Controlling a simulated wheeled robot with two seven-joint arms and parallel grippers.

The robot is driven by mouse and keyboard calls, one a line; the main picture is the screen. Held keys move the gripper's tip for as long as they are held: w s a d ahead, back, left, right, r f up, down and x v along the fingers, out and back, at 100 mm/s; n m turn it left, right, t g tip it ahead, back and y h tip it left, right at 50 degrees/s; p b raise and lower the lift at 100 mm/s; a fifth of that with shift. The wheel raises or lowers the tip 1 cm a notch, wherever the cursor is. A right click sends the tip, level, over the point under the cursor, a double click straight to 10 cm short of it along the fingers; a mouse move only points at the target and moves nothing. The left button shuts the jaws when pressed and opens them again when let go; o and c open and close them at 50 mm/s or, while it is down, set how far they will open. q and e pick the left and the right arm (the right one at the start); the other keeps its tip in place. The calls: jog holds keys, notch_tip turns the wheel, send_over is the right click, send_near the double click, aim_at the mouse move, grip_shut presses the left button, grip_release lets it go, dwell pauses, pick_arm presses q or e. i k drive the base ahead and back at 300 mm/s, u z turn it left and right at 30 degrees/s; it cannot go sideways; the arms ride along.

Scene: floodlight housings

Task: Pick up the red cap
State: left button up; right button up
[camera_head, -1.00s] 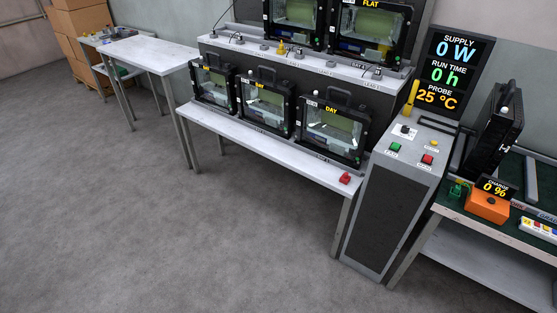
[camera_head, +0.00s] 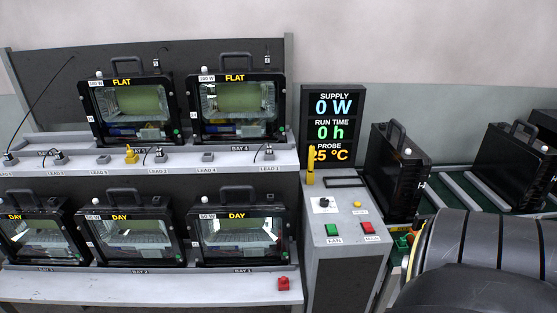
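The red cap (camera_head: 284,284) is a small red piece on the right end of the lower white shelf (camera_head: 150,288). It sits in front of the rightmost lower floodlight housing (camera_head: 237,238), left of the grey control console (camera_head: 343,247). Nothing touches it. A large black and yellow rounded shape, probably part of my own arm, fills the lower right corner. Neither gripper's fingers show.
Two FLAT housings (camera_head: 236,108) stand on the upper shelf, with a yellow plug (camera_head: 131,154) among the leads. The console carries a green button (camera_head: 333,229), a red button (camera_head: 368,228) and an upright yellow piece (camera_head: 310,165). Black housings (camera_head: 398,172) stand on a rack at right.

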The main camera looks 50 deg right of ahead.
aim_at(283, 283)
jog(key=z, duration=0.8)
jog(key=i, duration=0.9)
jog(key=z, duration=0.9)
